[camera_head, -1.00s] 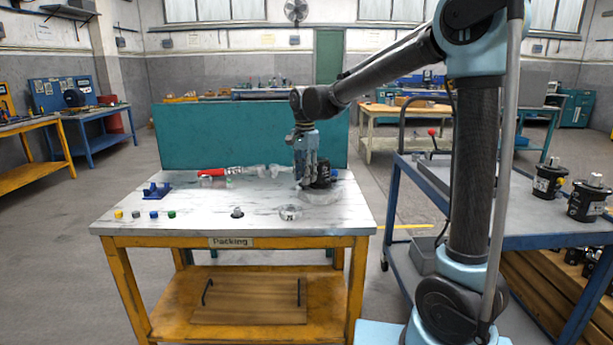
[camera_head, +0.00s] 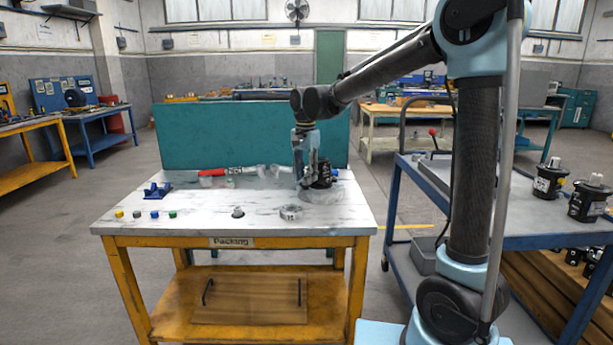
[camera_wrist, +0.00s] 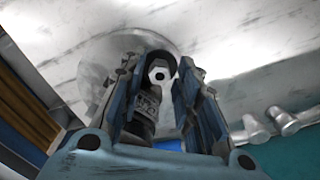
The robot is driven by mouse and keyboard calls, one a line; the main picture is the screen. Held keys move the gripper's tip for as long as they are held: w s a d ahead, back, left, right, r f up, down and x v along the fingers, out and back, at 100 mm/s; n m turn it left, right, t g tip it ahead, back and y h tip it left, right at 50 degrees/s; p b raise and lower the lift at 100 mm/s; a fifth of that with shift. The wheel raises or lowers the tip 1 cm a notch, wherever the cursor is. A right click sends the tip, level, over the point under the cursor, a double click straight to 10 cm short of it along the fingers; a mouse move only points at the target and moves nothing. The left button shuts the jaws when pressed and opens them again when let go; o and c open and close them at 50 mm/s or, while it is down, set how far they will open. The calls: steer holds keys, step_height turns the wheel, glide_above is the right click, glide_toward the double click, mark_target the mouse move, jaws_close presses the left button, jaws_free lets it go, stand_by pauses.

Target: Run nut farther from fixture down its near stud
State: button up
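A black motor (camera_head: 322,177) stands on a round grey base (camera_head: 320,196) at the back right of the packing table. In the wrist view, the motor's dark body (camera_wrist: 143,107) is partly hidden by a finger, and the base (camera_wrist: 95,73) lies behind it. A pale hex nut with a dark centre (camera_wrist: 158,70) shows between my fingertips. Its seating on a stud cannot be made out. My gripper (camera_wrist: 158,66) points down over the motor, its fingers on either side of the nut with gaps visible. It also shows in the head view (camera_head: 306,184).
A grey ring (camera_head: 290,212) and a small grey part (camera_head: 237,212) lie in front. A red-handled tool (camera_head: 212,172) and grey fittings (camera_wrist: 285,121) lie along the back. A blue bracket (camera_head: 157,190) and several coloured caps are at left. A teal panel (camera_head: 220,135) closes the back.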

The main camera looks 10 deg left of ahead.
steer(key=shift+w, duration=0.1)
jaws_close()
steer(key=m, duration=0.5)
steer(key=shift+m, duration=0.3)
jaws_free()
